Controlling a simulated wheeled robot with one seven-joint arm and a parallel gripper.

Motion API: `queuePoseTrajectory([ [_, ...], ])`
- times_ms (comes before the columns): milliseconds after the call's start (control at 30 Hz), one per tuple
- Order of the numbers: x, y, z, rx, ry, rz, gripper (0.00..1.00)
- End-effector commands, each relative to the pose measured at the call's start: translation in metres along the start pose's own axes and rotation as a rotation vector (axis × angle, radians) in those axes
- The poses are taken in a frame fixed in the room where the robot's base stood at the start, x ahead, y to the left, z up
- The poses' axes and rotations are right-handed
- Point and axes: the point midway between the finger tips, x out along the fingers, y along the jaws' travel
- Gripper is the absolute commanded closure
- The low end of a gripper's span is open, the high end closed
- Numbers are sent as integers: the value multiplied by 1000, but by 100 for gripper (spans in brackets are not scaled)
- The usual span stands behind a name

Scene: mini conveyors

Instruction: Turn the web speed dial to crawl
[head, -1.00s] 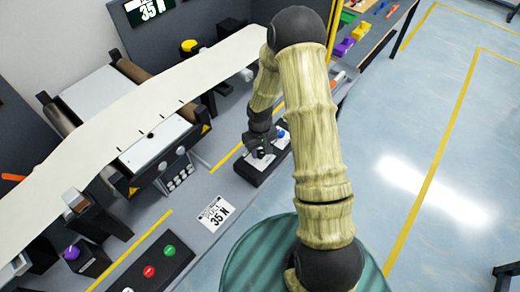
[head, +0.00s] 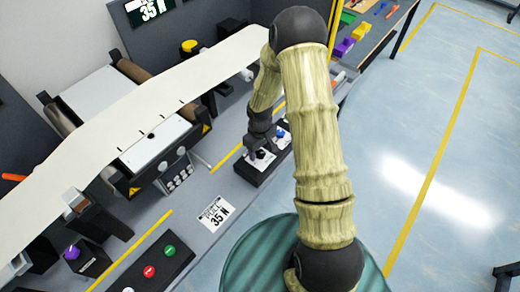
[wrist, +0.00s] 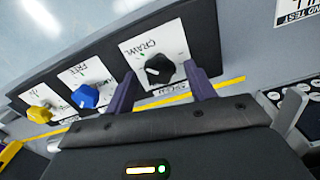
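The web speed dial (wrist: 158,71) is a black knob on a white plate (wrist: 136,49), with CRAWL printed along one edge and other lettering, partly hidden, at the opposite edge. My gripper (wrist: 160,68) is open, its two purple fingers apart on either side of the knob, with gaps visible. I cannot tell whether the fingertips reach down to the knob's height. The knob's pointer direction is hard to read. In the head view my gripper (head: 256,152) is over the dark panel (head: 270,172), partly hiding the dial.
A blue knob (wrist: 85,96) and a yellow knob (wrist: 38,114) sit on the same panel. A red button (head: 149,271) and green button (head: 169,250) are on another panel. A pale web (head: 120,105) runs behind.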

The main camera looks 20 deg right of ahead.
Motion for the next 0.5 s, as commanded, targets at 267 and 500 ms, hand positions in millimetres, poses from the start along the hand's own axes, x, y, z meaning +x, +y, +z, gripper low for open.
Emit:
queuePoseTrajectory([
  [267,0,0,1,1,-2,-1,46],
  [500,-18,0,0,2,1,0,46],
])
